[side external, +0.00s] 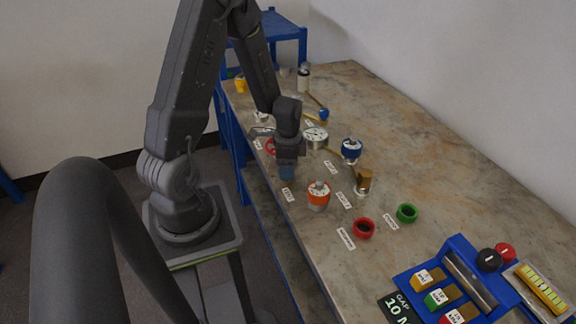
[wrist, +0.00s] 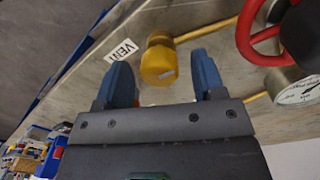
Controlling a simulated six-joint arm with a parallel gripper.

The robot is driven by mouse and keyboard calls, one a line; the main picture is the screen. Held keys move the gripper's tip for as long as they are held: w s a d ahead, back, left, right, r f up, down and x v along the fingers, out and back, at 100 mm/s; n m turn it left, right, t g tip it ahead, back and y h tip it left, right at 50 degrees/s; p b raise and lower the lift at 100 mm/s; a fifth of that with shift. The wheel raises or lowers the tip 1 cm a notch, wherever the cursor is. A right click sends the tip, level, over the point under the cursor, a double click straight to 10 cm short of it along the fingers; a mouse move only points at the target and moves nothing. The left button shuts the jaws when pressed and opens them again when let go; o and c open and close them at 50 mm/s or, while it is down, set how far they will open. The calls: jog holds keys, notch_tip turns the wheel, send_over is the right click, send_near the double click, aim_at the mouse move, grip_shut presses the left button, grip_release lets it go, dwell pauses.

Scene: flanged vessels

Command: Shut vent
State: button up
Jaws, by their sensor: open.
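In the wrist view, a yellow vent knob (wrist: 159,62) sits on a yellow pipe beside a white label reading VENT (wrist: 121,52). My gripper (wrist: 161,66) is open, with one blue finger on each side of the knob. I see gaps between the knob and both fingers. In the side view, my gripper (side external: 287,172) points down low over the near edge of the bench. The vent knob is hidden behind it there, and a white label (side external: 287,194) lies just in front.
A red handwheel (wrist: 262,38) and a white-faced gauge (wrist: 298,92) stand right of the knob. On the bench (side external: 450,190) are an orange-banded vessel (side external: 318,195), a blue-topped one (side external: 351,150), a brass piece (side external: 363,181), and red (side external: 363,228) and green (side external: 407,213) rings.

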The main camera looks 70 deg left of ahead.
jog(key=c, duration=0.9)
jog(key=shift+n, duration=0.3)
jog(key=n, duration=0.8)
jog(key=shift+n, duration=0.4)
jog(key=n, duration=0.4)
jog(key=shift+t, duration=0.3)
jog(key=shift+n, duration=2.2)
